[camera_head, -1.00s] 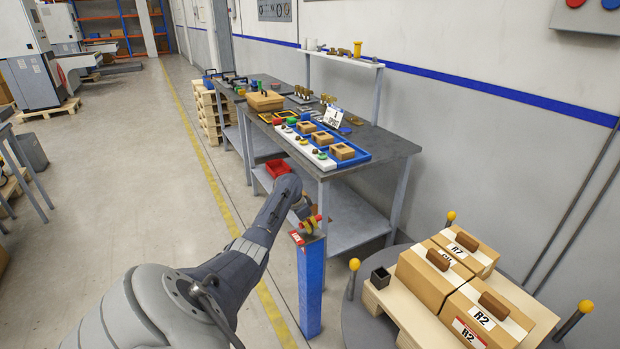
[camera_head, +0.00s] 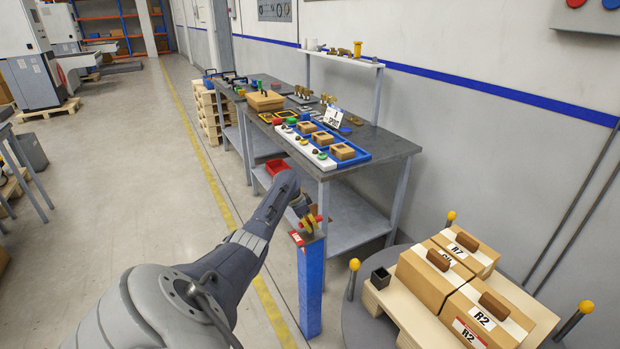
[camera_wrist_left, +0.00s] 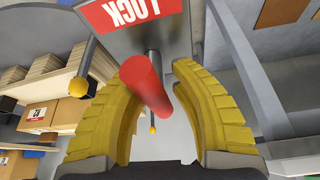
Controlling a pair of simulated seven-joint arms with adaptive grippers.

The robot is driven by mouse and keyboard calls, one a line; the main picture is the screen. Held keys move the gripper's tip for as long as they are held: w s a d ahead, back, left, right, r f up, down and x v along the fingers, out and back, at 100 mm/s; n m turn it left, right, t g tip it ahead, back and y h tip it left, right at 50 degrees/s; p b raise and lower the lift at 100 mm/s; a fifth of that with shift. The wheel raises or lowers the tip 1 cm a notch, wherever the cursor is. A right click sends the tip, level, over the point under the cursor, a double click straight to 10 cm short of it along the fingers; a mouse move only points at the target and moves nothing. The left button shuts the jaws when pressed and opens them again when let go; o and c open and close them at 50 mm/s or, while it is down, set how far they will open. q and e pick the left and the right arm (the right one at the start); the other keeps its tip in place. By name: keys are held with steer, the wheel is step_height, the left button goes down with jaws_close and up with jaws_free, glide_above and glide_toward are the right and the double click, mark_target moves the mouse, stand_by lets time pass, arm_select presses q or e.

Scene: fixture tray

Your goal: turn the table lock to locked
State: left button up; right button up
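The table lock is a blue post (camera_head: 310,285) with a grey top plate and a red "LOCK" label, standing on the floor in front of the workbench. Its red handle (camera_head: 312,218) sits at the top of the post. In the left wrist view the red handle (camera_wrist_left: 147,85) points toward the camera, with the red label (camera_wrist_left: 120,12) behind it. My left gripper (camera_head: 306,215) is at the post top. Its yellow fingers (camera_wrist_left: 158,115) stand on either side of the handle, with a gap showing on the right side. My right gripper is not in view.
A round table (camera_head: 355,325) with yellow-knobbed posts carries a pallet and several cardboard boxes (camera_head: 435,275), right of the lock post. The workbench (camera_head: 395,148) with trays and parts stands behind it. The floor to the left is open.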

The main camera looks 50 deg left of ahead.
arm_select(q)
steer(key=o, duration=0.5)
steer(key=shift+d+f, duration=0.2)
steer(key=shift+f, duration=0.05)
steer(key=shift+o, duration=0.2)
steer(key=shift+s, duration=0.1)
steer(key=v, duration=1.2)
steer(key=shift+a, duration=0.1)
